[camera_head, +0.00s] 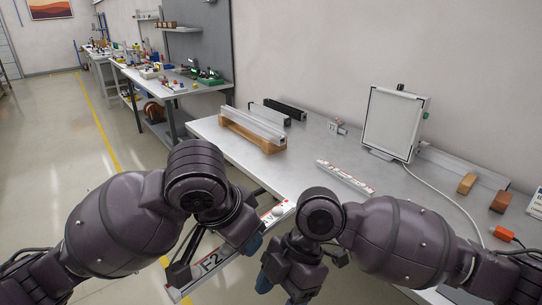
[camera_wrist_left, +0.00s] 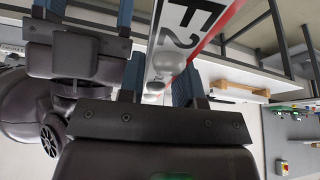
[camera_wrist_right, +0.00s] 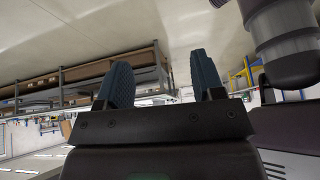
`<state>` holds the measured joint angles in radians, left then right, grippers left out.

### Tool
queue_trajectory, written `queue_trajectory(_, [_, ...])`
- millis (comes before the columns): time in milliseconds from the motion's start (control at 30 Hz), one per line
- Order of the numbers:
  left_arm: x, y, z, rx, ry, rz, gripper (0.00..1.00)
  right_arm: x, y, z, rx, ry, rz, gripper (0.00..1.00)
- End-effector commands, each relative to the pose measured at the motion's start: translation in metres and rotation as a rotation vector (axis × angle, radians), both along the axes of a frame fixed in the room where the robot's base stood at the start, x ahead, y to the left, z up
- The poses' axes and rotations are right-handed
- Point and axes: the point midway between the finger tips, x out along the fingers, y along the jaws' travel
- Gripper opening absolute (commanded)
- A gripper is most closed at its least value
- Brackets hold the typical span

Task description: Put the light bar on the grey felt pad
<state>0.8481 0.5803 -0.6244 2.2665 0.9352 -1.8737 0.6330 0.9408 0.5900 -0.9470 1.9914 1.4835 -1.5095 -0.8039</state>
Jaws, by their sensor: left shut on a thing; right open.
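A long white bar with a red edge and the letters F2 (camera_head: 210,264) runs diagonally in front of my arms; I take it for the light bar. My left gripper (camera_head: 250,242) is shut on it. In the left wrist view the bar (camera_wrist_left: 198,22) passes between the blue fingers, with white rounded knobs at the grip. Part of the bar is hidden behind my left arm. My right gripper (camera_head: 276,272) is open and empty, just right of the bar; its spread fingers show in the right wrist view (camera_wrist_right: 160,85). I cannot make out the grey felt pad.
A framed panel (camera_head: 394,122) stands at the back right. Wooden blocks (camera_head: 467,184) and a cable lie to the right.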

Motion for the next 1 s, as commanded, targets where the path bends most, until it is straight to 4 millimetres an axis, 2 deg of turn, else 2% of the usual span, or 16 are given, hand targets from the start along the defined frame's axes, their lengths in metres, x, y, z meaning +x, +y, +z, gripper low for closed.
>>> queue_trajectory(267, [0.000, 0.000, 0.000, -0.001, -0.001, 0.000, 0.05, 0.002, -0.028, 0.044, -0.194, -0.002, 0.255, 0.62])
queue_trajectory(400, [0.000, 0.000, 0.000, -0.001, -0.001, 0.000, 0.05, 0.009, -0.039, 0.070, -0.280, -0.011, 0.346, 0.62])
queue_trajectory(500, [0.000, 0.000, 0.000, -0.001, -0.001, 0.000, 0.05, 0.022, -0.040, 0.091, -0.326, -0.041, 0.380, 0.62])
queue_trajectory(633, [0.000, 0.000, 0.000, -0.001, -0.001, 0.000, 0.05, 0.048, -0.028, 0.124, -0.354, -0.126, 0.371, 0.62])
queue_trajectory(800, [0.000, 0.000, 0.000, -0.001, -0.001, 0.000, 0.05, 0.085, -0.003, 0.168, -0.351, -0.272, 0.310, 0.62])
queue_trajectory(1000, [0.000, 0.000, 0.000, 0.000, 0.000, 0.000, 0.05, 0.108, 0.014, 0.198, -0.336, -0.370, 0.260, 0.62])
